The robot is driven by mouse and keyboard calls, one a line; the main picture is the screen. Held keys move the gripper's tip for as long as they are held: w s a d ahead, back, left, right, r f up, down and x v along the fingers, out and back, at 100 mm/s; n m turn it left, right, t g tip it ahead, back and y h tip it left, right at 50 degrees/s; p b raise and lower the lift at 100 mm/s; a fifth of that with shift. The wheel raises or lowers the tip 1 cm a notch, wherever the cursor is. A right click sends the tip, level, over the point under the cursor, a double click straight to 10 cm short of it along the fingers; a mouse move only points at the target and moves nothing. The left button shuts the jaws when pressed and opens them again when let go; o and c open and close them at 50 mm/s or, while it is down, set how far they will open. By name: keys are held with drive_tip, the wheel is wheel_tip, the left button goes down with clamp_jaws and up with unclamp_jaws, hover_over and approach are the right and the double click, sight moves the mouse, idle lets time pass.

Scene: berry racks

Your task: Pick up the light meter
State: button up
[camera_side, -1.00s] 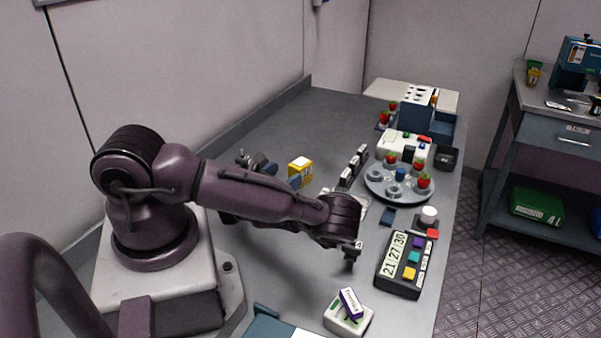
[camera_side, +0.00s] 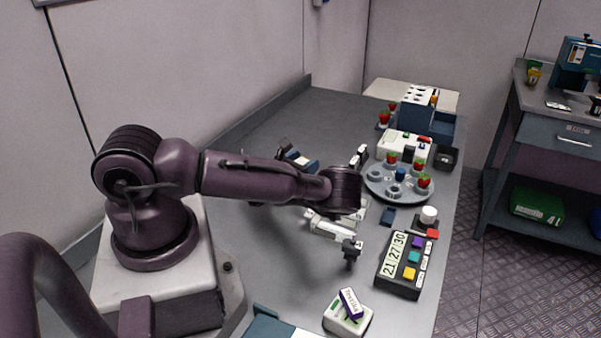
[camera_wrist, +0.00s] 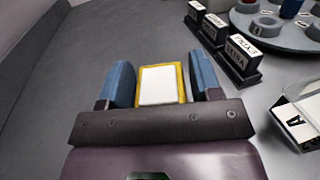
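A yellow box with a white top (camera_wrist: 162,85), which I take to be the light meter, lies between my fingers in the wrist view. In the side view one blue finger (camera_side: 302,160) shows above my forearm.
Black labelled blocks (camera_wrist: 239,58) stand to the right of the box, near a round grey tray (camera_side: 373,184) with berries. The bench left of the box is clear.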

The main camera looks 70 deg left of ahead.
drive_tip(key=c, duration=0.7)
